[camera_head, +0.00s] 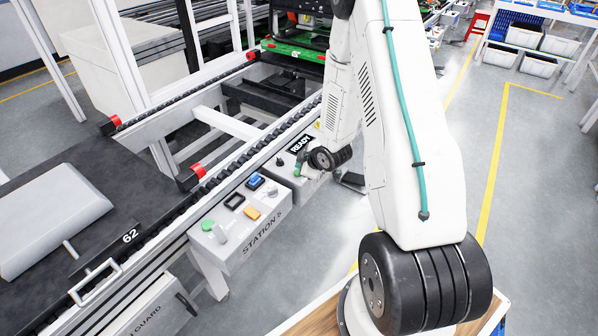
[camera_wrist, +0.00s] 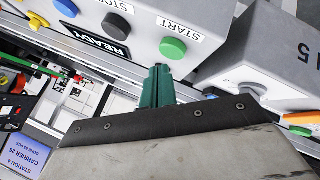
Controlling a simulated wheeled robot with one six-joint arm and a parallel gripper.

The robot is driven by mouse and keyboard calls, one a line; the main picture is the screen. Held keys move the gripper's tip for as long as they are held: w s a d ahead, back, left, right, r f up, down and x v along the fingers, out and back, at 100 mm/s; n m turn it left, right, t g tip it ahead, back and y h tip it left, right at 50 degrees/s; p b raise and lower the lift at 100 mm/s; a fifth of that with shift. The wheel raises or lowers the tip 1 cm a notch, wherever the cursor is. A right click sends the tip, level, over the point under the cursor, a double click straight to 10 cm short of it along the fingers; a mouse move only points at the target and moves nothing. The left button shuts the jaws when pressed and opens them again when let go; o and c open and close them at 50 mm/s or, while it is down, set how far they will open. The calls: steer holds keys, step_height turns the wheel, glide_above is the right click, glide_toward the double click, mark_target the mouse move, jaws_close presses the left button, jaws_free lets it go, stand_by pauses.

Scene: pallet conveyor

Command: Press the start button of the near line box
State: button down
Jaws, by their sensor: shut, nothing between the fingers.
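A grey control box (camera_wrist: 215,20) fills the top of the wrist view. The fingertips lie just below the green button in the picture, with a small gap in the image; I cannot judge the depth. In the head view the box with the READY panel (camera_head: 301,144) is partly hidden by my arm, and my gripper (camera_head: 299,164) is over it.
The STATION 5 box (camera_head: 238,232), with green, blue and orange controls, stands close by and shows at the wrist view's right edge (camera_wrist: 290,55). The roller conveyor (camera_head: 150,130) runs behind the boxes. A dark pallet marked 62 (camera_head: 60,175) is at left.

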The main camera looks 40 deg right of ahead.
stand_by(0.6)
steer(key=shift+f, duration=0.45)
steer(key=shift+f, duration=0.55)
stand_by(0.6)
steer(key=shift+r, duration=1)
steer(key=shift+r, duration=2.5)
steer(key=shift+s, duration=0.1)
